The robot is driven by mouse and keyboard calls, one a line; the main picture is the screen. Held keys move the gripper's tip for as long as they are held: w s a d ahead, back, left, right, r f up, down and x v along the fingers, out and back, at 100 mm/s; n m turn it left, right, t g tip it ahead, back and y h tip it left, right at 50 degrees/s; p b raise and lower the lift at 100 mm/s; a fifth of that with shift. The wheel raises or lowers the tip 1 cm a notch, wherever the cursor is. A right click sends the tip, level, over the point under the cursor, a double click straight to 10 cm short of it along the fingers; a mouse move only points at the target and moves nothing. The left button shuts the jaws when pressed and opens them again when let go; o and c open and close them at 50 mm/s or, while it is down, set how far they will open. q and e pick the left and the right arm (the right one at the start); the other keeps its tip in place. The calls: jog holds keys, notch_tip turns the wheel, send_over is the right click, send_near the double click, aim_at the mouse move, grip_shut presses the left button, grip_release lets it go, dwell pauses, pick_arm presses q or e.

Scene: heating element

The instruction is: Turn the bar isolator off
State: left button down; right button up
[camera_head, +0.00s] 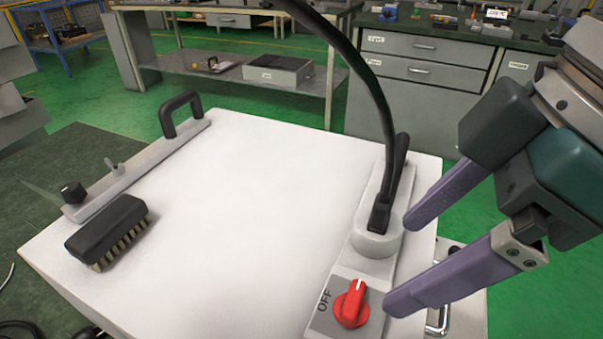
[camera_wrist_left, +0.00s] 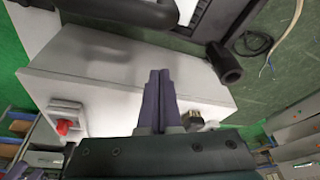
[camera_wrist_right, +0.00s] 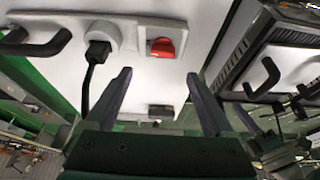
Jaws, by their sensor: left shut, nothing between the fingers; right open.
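The bar isolator is a red rotary knob (camera_head: 351,304) on a grey plate at the near end of the right-hand bar (camera_head: 375,266). Its white mark points up and slightly right in the head view; the word OFF is printed to its left. My right gripper (camera_head: 398,266) is open and empty, just right of the knob and apart from it. In the right wrist view the knob (camera_wrist_right: 163,47) shows beyond the fingertips (camera_wrist_right: 158,75). My left gripper (camera_wrist_left: 160,72) shows only in its wrist view, shut and empty over the white surface.
A black cable rises from a plug (camera_head: 380,215) on the right-hand bar. A black-handled bar (camera_head: 140,172) and a brush (camera_head: 106,231) lie at the left of the white table top (camera_head: 250,200). The middle of the top is clear. Benches stand behind.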

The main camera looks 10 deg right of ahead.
aim_at(355, 298)
jog(key=x, duration=0.2)
jog(key=b+x, duration=0.1)
jog(key=x, duration=0.5)
jog(key=shift+s+a+f+b, duration=0.1)
jog(key=shift+s+f+b, duration=0.2)
jog(key=shift+b, duration=0.1)
pick_arm(q)
jog(key=shift+s+f, duration=0.2)
jog(key=shift+f, duration=0.35)
jog(key=shift+s+f, duration=0.2)
jog(key=shift+f, duration=0.35)
pick_arm(e)
jog(key=shift+w+a+f, duration=0.15)
jog(key=shift+w+f, duration=0.05)
jog(key=shift+f, duration=0.15)
jog(key=shift+c, duration=0.2)
jog(key=c, duration=0.9)
pick_arm(q)
jog(key=shift+w+d+r, duration=0.1)
pick_arm(e)
jog(key=c, duration=0.4)
